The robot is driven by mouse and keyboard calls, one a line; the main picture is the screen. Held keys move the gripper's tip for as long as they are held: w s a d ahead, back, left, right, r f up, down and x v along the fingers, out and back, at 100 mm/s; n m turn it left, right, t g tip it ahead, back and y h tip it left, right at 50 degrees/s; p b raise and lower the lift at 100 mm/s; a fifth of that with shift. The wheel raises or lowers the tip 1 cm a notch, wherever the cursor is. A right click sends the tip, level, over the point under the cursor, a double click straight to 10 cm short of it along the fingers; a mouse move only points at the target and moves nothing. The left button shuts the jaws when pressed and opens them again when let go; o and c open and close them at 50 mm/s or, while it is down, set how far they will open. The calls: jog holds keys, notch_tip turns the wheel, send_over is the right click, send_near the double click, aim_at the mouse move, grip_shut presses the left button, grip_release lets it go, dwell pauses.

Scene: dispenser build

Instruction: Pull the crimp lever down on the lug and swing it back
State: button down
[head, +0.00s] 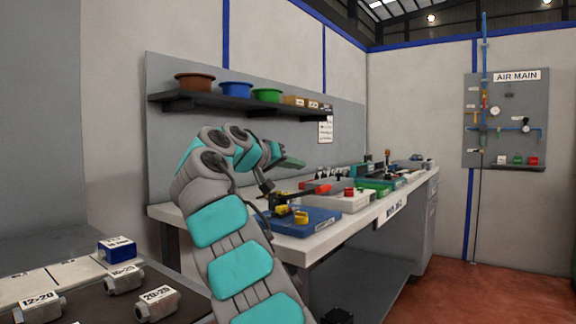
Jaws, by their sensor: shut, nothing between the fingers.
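A crimp press with a black lever stands on a blue base plate (311,222) near the bench's close end. The lever (300,192) lies nearly level and its red grip (322,189) points right. Yellow parts (301,217) sit on the same plate; I cannot make out the lug. My gripper (298,163) is shut and empty, above and behind the lever and apart from it in the picture.
A white bench (294,246) runs back to the right with several fixtures. A shelf (225,103) with bowls hangs above it. At lower left, a dark surface (98,300) carries labelled fittings and a blue box (117,250). Red floor is clear at right.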

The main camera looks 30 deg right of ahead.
jog(key=d+f+b, duration=0.2)
jog(key=d+f, duration=0.2)
jog(key=d, duration=0.1)
jog(key=shift+s+d+f, duration=0.15)
jog(key=shift+d+f, duration=0.15)
jog(key=shift+d, duration=0.1)
dwell(0.6)
